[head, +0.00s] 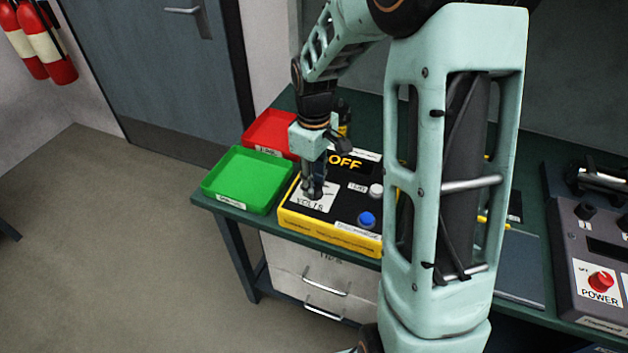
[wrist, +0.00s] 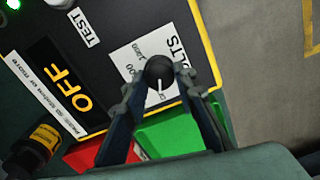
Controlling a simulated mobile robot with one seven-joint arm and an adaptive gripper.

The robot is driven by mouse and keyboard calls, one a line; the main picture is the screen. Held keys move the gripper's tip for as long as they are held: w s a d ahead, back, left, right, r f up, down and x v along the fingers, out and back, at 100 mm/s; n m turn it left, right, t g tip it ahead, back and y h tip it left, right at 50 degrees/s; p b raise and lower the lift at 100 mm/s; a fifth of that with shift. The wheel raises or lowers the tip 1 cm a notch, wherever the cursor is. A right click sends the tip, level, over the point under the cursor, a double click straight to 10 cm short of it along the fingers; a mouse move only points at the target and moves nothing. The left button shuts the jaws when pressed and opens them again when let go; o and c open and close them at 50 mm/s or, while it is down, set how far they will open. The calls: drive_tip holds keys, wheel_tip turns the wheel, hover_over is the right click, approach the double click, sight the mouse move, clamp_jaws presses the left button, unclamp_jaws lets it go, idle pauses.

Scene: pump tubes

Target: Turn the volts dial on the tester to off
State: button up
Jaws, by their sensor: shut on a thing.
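The tester (head: 325,232) is a black and yellow box on the bench, below my arm in the head view. Its large display (head: 346,161) reads OFF, also in the wrist view (wrist: 72,89). The black volts dial (wrist: 160,72) sits on a white label marked VOLTS, with a pale pointer line. My gripper (head: 313,190) comes down onto the dial from above. In the wrist view its fingers (wrist: 160,84) are shut on the dial, one on each side. The fingers hide part of the label's numbers, and the dial is mostly hidden in the head view.
A green tray (head: 245,181) stands left of the tester, with a red tray (head: 268,130) behind it. A white button (head: 376,190) and a blue button (head: 367,219) are on the tester's right side. A grey power unit (head: 600,255) stands at the far right.

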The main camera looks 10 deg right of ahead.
drive_tip(key=o, duration=1.2)
drive_tip(key=shift+c, duration=0.2)
wheel_tip(320, 180, up, 12)
